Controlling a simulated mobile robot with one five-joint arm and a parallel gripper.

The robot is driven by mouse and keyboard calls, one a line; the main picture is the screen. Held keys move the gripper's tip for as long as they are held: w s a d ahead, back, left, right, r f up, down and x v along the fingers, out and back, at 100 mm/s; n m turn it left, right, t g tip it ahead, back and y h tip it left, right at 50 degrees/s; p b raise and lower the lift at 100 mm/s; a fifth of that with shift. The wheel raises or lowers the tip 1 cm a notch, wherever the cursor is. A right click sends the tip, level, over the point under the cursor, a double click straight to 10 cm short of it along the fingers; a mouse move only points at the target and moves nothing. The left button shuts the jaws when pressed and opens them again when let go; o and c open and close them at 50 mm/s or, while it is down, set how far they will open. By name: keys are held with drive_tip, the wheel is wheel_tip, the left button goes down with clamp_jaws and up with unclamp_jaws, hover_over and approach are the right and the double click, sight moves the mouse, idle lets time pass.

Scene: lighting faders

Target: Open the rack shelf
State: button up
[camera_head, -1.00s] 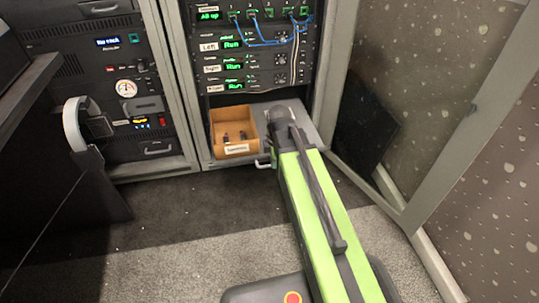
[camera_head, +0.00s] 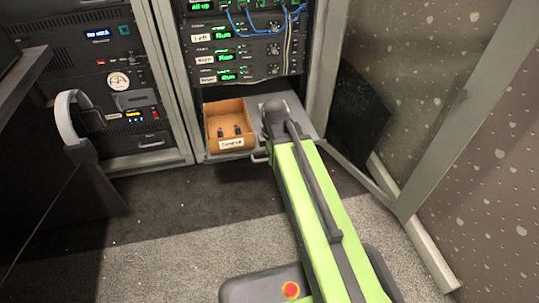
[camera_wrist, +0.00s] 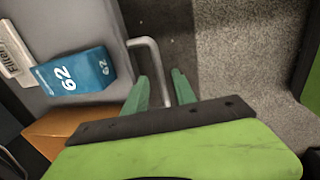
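The rack shelf (camera_head: 268,101) is a grey board low in the rack, with a wooden tray (camera_head: 230,125) at its left. Its grey bar handle (camera_head: 259,157) sticks out at the front. In the wrist view, the handle (camera_wrist: 147,43) juts from the shelf edge and passes at the fingers of my gripper (camera_wrist: 160,76). Contact cannot be told. In the head view my green arm hides the fingers and the shelf's right part.
A blue box marked 62 (camera_wrist: 75,73) lies on the shelf, beside the tray. Rack units (camera_head: 236,50) with blue cables are above. An open rack door (camera_head: 420,110) stands at right. A dark desk with headphones (camera_head: 78,120) is at left. Carpet (camera_head: 170,250) in front is clear.

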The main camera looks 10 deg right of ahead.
drive_tip(key=shift+r, duration=0.15)
drive_tip(key=s+r+p, duration=0.3)
drive_tip(key=r+p, duration=1.4)
drive_tip(key=shift+s+f, duration=0.1)
drive_tip(key=s+m+g, duration=0.2)
drive_tip(key=s+m, duration=0.3)
drive_tip(key=m, duration=1.3)
wheel_tip(320, 180, up, 38)
drive_tip(key=p, duration=3.8)
drive_tip(key=shift+a, duration=0.45)
